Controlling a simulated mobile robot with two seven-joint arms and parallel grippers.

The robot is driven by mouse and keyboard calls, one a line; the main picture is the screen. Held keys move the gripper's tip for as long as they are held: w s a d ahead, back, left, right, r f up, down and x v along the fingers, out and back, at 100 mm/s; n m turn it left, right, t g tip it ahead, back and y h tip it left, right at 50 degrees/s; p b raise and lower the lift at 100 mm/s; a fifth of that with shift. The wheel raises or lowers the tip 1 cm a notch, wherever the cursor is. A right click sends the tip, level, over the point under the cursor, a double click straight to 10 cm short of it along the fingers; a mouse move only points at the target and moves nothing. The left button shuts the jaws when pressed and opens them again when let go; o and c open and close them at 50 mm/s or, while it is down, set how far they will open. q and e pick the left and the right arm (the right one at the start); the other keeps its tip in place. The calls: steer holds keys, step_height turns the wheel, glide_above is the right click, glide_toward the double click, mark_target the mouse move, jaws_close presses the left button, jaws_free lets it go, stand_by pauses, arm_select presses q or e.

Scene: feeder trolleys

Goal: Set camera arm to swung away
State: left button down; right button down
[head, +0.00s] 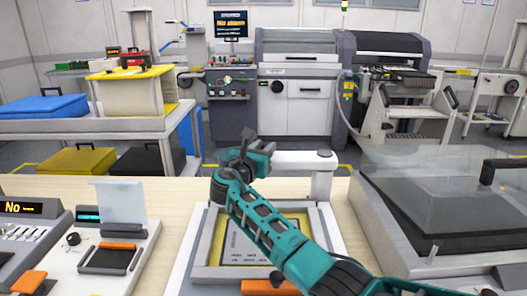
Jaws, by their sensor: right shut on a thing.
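The camera arm (304,160) is a white horizontal bar on a white upright post (322,180), behind a white framed fixture. It points left from the post, across the fixture's back edge. My right gripper (258,152) is at the bar's left end, with its teal arm reaching in from the lower right. It is shut on the camera arm's end; the fingers and forearm hide the exact contact. The fixture (190,255) holds a yellow-edged plate with a grey label, partly covered by my arm. My left gripper is not in view.
A glass-lidded dark unit (430,200) stands close on the right. A small device with a clear upright panel (120,203) and a display console (25,215) stand on the left. Bare wooden tabletop (175,210) shows between. A trolley (100,125) and machines stand behind.

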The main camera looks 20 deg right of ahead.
steer(key=shift+r, duration=0.15)
steer(key=c, duration=0.9)
jaws_free()
steer(key=shift+w+d, duration=0.1)
steer(key=shift+w, duration=0.05)
steer(key=p+v, duration=0.1)
steer(key=v, duration=1.2)
